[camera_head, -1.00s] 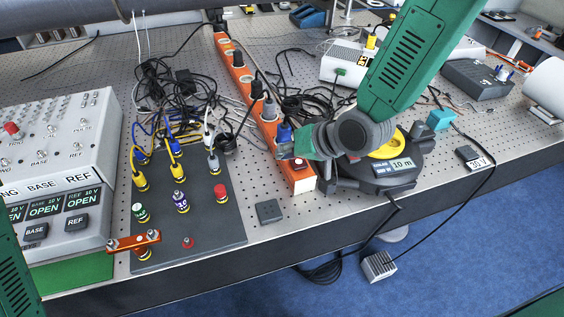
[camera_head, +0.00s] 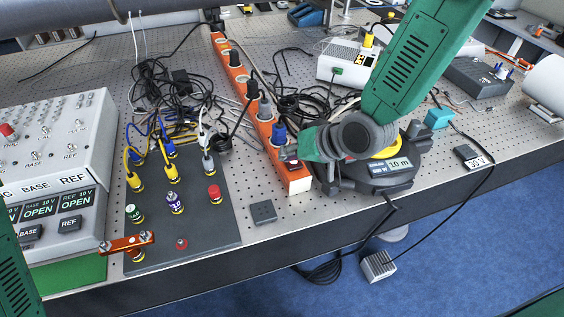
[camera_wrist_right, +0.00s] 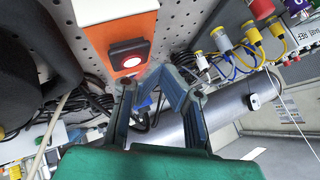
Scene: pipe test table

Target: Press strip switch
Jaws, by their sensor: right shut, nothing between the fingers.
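The orange power strip (camera_head: 245,87) lies on the perforated table, running from back left to near right, with a white near end. Its switch (camera_wrist_right: 129,54) shows in the right wrist view as a red button in a black frame. In the head view the switch is mostly covered by my right gripper (camera_head: 291,153). My right gripper is shut and empty, just above the strip's near end by the blue plug (camera_head: 278,134). In the right wrist view its fingers (camera_wrist_right: 152,82) are beside and below the switch; I cannot tell whether they touch it. My left gripper is out of view.
A black round device reading 10 m (camera_head: 398,163) stands close right of the gripper. A dark board with plugs (camera_head: 215,228) and a small grey box (camera_head: 263,212) lie to the left. Cables tangle behind. The table's front edge is near.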

